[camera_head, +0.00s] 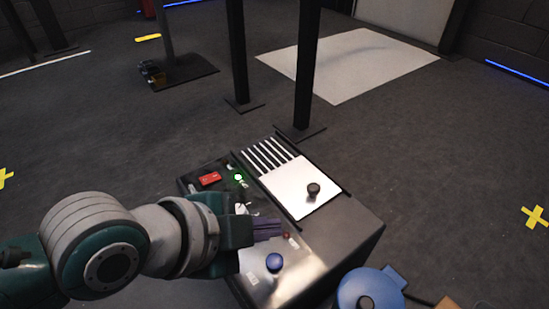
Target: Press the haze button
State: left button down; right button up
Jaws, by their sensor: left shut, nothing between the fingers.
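The control console (345,235) is a dark box with bright metal panels, standing at the lower middle. A blue round button (274,262) sits on its front panel. A black knob (313,189) stands on the right panel, beside several slots. A red switch (209,178) and a lit green light (239,177) are on the far left part. I cannot read which control is marked haze. My left gripper (268,228) is shut and empty over the console, just beyond the blue button. A small reddish button (287,236) shows by its fingertips. My right gripper is out of view.
Dark posts (306,70) on flat bases stand behind the console. A blue rounded thing (392,277) lies at the lower right, close to the console. A white floor panel (350,65) is at the back.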

pick_arm(q)
jog(key=b, duration=0.5)
send_over(268, 264)
notch_tip(268, 264, down, 6)
jog(key=shift+f, duration=0.2)
jog(key=shift+f+b, duration=0.35)
jog(key=shift+b, duration=0.15)
dwell(1.0)
jog(key=shift+f+b, duration=0.3)
jog(key=shift+f, duration=0.1)
jog(key=shift+f+b, duration=0.45)
jog(key=shift+f, duration=0.05)
dwell(0.6)
jog(key=shift+r, duration=0.1)
jog(key=shift+r+p, duration=0.8)
jog(key=shift+p, duration=0.15)
